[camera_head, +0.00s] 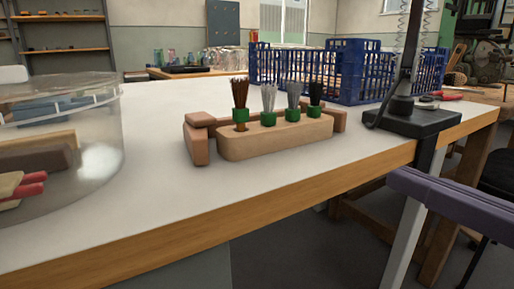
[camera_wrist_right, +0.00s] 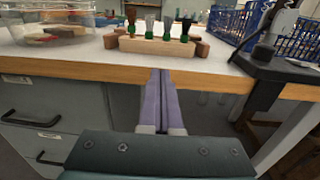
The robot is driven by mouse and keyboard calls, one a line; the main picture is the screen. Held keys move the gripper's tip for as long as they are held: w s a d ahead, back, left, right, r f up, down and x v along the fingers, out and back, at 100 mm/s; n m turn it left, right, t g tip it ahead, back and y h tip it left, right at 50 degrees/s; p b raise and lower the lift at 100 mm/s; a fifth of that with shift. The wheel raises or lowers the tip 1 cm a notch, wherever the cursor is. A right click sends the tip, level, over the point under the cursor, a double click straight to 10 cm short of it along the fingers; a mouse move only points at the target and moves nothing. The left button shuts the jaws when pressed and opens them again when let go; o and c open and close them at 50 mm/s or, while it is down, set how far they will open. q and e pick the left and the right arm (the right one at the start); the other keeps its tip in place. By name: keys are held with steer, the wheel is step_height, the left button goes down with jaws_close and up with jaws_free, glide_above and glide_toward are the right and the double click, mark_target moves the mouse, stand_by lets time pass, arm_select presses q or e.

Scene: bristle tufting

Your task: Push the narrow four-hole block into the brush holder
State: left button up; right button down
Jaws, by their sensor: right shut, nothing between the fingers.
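The narrow four-hole block (camera_head: 280,138) is pale wood and stands on the white table near its front edge. Several bristle tufts with green bands stand upright in it, one brown, the others grey to black. The brush holder (camera_head: 197,147) is reddish-brown wood; its parts show at the block's left end, behind it and at its right. How deep the block sits in it I cannot tell. My right gripper (camera_head: 398,181) has purple fingers, shut and empty, off the table's front edge, apart from the block. In the right wrist view the fingers (camera_wrist_right: 161,76) point toward the block (camera_wrist_right: 157,46). My left gripper is out of view.
A clear tub (camera_head: 95,160) stands at the left. Blue crates (camera_head: 290,68) stand behind the block. A black stand base (camera_head: 412,120) is clamped at the table's right edge. The tabletop in front of the block is clear.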

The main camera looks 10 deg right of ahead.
mark_target(294, 134)
steer(key=p+x, duration=0.3)
steer(key=x, duration=0.9)
steer(key=shift+w+a+r, duration=0.15)
steer(key=shift+w, duration=0.05)
steer(key=shift+w+a, duration=0.15)
steer(key=shift+w, duration=0.15)
